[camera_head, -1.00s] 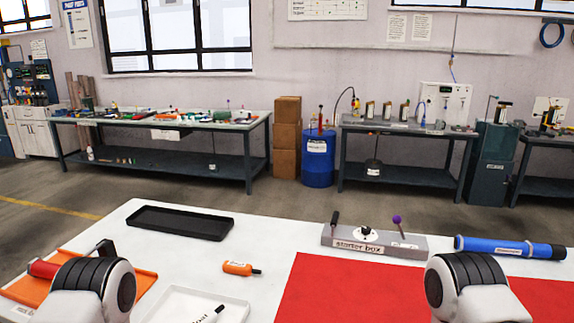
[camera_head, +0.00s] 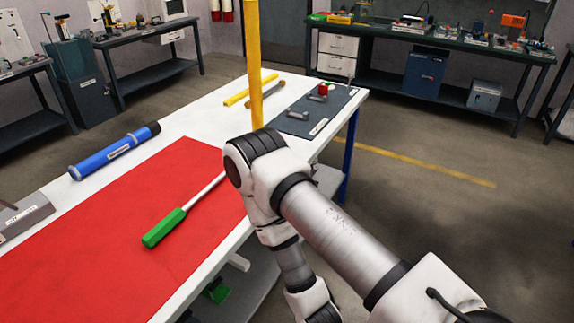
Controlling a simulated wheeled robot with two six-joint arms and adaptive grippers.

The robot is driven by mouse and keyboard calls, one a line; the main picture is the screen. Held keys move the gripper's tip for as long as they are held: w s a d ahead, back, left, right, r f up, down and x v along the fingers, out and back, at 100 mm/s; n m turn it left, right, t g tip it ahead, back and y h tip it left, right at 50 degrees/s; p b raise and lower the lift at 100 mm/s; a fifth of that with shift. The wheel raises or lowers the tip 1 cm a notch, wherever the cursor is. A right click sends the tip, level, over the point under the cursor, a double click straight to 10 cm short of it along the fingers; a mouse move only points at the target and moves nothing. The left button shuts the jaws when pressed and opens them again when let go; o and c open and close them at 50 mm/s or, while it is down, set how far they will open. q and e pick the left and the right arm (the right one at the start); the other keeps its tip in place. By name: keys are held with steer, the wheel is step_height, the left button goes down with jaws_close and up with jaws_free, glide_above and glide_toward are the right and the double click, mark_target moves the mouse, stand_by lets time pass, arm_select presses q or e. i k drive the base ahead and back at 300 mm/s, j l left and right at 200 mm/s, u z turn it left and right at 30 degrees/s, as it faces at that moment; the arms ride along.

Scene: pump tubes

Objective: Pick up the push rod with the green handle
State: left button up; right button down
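The push rod has a green handle (camera_head: 163,228) and a thin pale metal shaft (camera_head: 203,190). It lies on the red mat (camera_head: 95,235) on the white table. The handle points to the lower left, and the shaft runs up and right until my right arm hides its far end. My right arm comes in from the lower right, and its bent joint is over the table edge beside the rod. The arm then runs down past the edge. No gripper fingers of either arm show.
A blue tube (camera_head: 115,151) lies behind the mat. A grey box (camera_head: 22,217) sits at the left edge. A yellow post (camera_head: 254,65) rises behind my arm. A dark mat (camera_head: 290,124) with small metal parts and a red item (camera_head: 319,88) lies at the table's far right.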

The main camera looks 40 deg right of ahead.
mark_target(163, 228)
steer(key=z, duration=0.6)
steer(key=i+l, duration=0.15)
steer(key=l, duration=0.15)
steer(key=i+l+u, duration=0.1)
steer(key=l, duration=0.2)
steer(key=i+l, duration=0.35)
steer(key=l, duration=0.3)
steer(key=i+j+u, duration=0.05)
